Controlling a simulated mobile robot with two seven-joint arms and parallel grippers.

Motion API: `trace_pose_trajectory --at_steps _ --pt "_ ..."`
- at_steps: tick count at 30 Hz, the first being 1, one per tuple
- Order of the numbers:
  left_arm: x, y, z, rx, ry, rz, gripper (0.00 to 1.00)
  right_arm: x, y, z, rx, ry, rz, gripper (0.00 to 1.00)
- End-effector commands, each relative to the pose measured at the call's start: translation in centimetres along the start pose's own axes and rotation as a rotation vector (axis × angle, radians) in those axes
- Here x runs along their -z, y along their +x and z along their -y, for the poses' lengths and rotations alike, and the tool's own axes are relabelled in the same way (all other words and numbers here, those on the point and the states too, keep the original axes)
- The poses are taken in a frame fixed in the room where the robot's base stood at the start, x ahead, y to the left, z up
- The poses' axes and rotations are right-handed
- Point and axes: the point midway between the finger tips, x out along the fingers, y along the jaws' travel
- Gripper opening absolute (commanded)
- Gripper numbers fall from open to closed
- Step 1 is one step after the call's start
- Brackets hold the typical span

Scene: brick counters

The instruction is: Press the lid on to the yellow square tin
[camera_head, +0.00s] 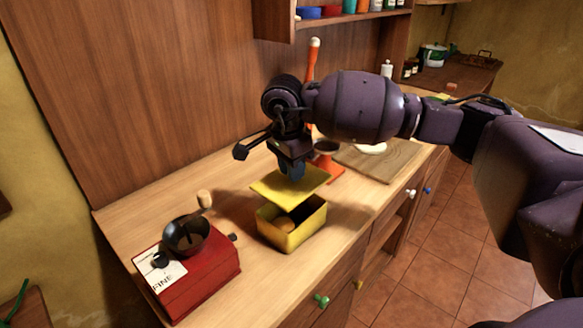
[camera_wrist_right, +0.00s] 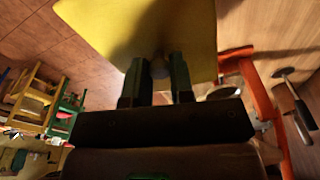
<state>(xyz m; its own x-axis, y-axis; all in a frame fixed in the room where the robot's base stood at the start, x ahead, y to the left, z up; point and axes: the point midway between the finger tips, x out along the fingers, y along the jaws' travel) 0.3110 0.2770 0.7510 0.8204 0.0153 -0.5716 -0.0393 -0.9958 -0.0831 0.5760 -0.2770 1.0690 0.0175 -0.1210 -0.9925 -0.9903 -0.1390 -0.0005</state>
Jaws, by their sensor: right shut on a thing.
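The yellow square tin (camera_head: 292,226) stands open on the wooden counter, with a round brownish thing (camera_head: 285,223) inside it. Its flat yellow lid (camera_head: 289,186) is above the tin, slightly tilted, with a gap between lid and tin. My right gripper (camera_head: 291,172) is above the lid and shut on a small knob on it. In the right wrist view the gripper (camera_wrist_right: 160,72) holds the greyish knob between its fingers, and the yellow lid (camera_wrist_right: 120,30) spreads beyond them. My left gripper is not in view.
A red coffee grinder (camera_head: 195,268) with a dark bowl stands left of the tin. An orange stand (camera_head: 330,168) and a wooden board (camera_head: 372,162) are behind it to the right. The counter's front edge is close to the tin.

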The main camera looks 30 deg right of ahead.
Motion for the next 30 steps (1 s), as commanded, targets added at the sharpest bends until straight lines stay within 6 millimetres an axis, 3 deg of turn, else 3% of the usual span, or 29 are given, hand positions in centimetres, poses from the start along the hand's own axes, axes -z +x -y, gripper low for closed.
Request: trace_pose_trajectory --at_steps 21,30 --pt "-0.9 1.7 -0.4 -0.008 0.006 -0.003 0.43 -0.7 5.3 0.0 -0.003 -0.001 0.001 0.00" --pt "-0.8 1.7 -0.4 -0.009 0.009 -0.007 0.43 -0.8 6.4 0.0 -0.001 0.000 0.001 0.00"
